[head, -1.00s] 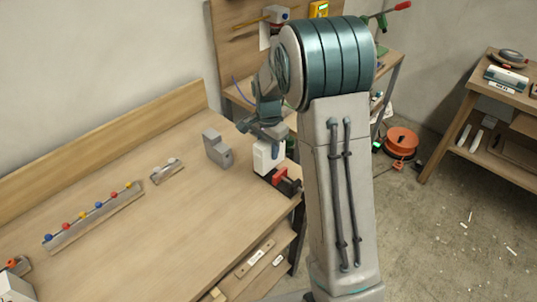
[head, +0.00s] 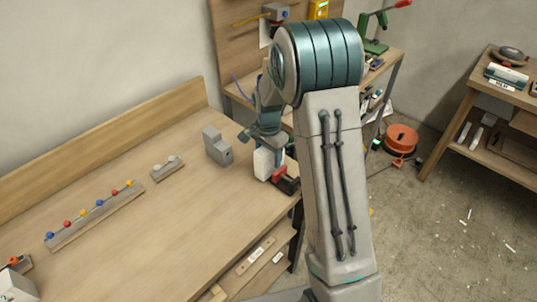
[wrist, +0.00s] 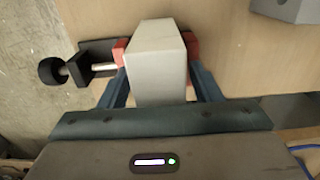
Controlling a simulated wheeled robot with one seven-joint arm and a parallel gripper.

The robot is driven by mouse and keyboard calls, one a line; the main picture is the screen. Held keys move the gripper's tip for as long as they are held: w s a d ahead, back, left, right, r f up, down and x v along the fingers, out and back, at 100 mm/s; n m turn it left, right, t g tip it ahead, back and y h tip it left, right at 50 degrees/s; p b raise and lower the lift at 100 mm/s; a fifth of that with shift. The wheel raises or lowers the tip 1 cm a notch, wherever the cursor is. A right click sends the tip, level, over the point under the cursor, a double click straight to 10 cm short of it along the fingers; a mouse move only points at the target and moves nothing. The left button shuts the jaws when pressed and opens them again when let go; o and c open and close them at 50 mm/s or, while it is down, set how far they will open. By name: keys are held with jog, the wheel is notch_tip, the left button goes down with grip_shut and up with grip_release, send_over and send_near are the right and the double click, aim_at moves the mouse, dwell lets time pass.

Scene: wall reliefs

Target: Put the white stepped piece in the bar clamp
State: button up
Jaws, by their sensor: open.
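The white stepped piece (head: 264,163) stands upright near the right end of the bench; its step cannot be made out. The bar clamp (head: 288,184) has red pads and a black body with a screw knob. In the wrist view the white piece (wrist: 156,62) sits between the clamp's red pads (wrist: 120,50), one pad on each side; whether both pads touch it is unclear. My gripper (wrist: 160,88) is open, with one blue finger on each side of the white piece. In the head view my gripper (head: 266,142) is at the piece's top.
A grey stepped block (head: 217,147) stands left of the white piece; its corner also shows in the wrist view. A small rack (head: 167,168) and a rail with coloured balls (head: 95,216) lie further left. The bench middle is clear. A tool board stands behind.

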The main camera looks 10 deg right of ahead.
notch_tip(320, 180, up, 12)
jog(key=shift+r+b, duration=0.1)
jog(key=shift+b, duration=0.3)
jog(key=s+r+n+t, duration=0.1)
jog(key=s+n, duration=0.4)
jog(key=s, duration=0.8)
jog(key=s+r+n+t, duration=0.2)
jog(key=s+n, duration=0.4)
jog(key=s, duration=0.7)
jog(key=shift+d+r, duration=0.15)
jog(key=shift+r, duration=0.45)
